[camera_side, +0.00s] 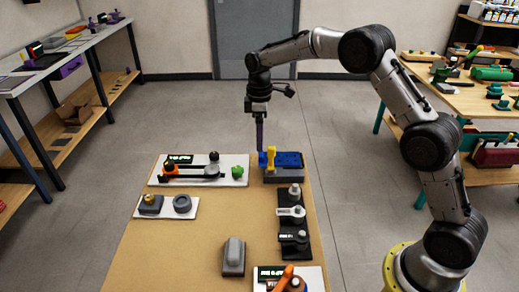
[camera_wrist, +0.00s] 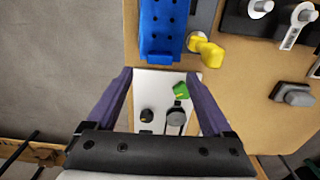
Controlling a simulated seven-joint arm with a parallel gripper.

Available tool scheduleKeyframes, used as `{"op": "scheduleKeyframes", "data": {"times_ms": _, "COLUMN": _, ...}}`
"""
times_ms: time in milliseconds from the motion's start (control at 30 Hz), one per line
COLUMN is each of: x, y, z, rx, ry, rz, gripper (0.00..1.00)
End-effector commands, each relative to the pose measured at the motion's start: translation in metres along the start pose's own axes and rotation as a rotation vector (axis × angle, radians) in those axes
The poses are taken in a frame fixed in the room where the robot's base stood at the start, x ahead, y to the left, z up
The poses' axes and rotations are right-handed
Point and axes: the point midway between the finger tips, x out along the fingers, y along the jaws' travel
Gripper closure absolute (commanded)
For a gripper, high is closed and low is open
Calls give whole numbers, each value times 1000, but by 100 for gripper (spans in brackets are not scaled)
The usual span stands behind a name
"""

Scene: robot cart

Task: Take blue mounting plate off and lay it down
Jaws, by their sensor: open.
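The blue mounting plate (camera_side: 289,159) lies on a grey base block (camera_side: 284,177) at the far right of the table. In the wrist view the plate (camera_wrist: 163,28) shows rows of holes and a lip at its near end. A yellow part (camera_side: 271,157) stands at the plate's left end in the side view. It also shows in the wrist view (camera_wrist: 206,50), beside the plate's near end. My gripper (camera_side: 260,148) points down, just left of the plate and above table height. Its purple fingers (camera_wrist: 160,75) are spread, with nothing held between them.
A white board (camera_side: 203,180) with orange, black and green parts lies left of the plate. A black board (camera_side: 293,232) with grey fittings lies in front of it. A grey block (camera_side: 234,256) stands near the middle. The table centre (camera_side: 215,226) is mostly bare.

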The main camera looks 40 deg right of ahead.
Motion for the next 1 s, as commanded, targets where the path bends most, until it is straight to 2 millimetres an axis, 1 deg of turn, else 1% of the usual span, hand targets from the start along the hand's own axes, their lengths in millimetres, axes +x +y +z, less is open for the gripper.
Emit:
{"op": "scheduleKeyframes", "data": {"times_ms": 33, "x": 10, "y": -1, "z": 0, "rx": 0, "ry": -2, "rz": -3, "gripper": 15}}
{"op": "scheduleKeyframes", "data": {"times_ms": 100, "x": 22, "y": -1, "z": 0, "rx": 0, "ry": -3, "rz": -3, "gripper": 15}}
{"op": "scheduleKeyframes", "data": {"times_ms": 200, "x": 36, "y": -1, "z": 0, "rx": 0, "ry": -2, "rz": -2, "gripper": 15}}
{"op": "scheduleKeyframes", "data": {"times_ms": 333, "x": 50, "y": 0, "z": 0, "rx": 0, "ry": -1, "rz": -2, "gripper": 15}}
{"op": "scheduleKeyframes", "data": {"times_ms": 500, "x": 58, "y": 0, "z": 0, "rx": 0, "ry": 0, "rz": 0, "gripper": 15}}
{"op": "scheduleKeyframes", "data": {"times_ms": 767, "x": 59, "y": 0, "z": 0, "rx": 0, "ry": 0, "rz": 0, "gripper": 15}}
{"op": "scheduleKeyframes", "data": {"times_ms": 800, "x": 59, "y": 0, "z": 0, "rx": 0, "ry": 0, "rz": 0, "gripper": 19}}
{"op": "scheduleKeyframes", "data": {"times_ms": 867, "x": 58, "y": 0, "z": 0, "rx": 0, "ry": 0, "rz": 0, "gripper": 29}}
{"op": "scheduleKeyframes", "data": {"times_ms": 1000, "x": 58, "y": 0, "z": 0, "rx": 0, "ry": 0, "rz": 0, "gripper": 55}}
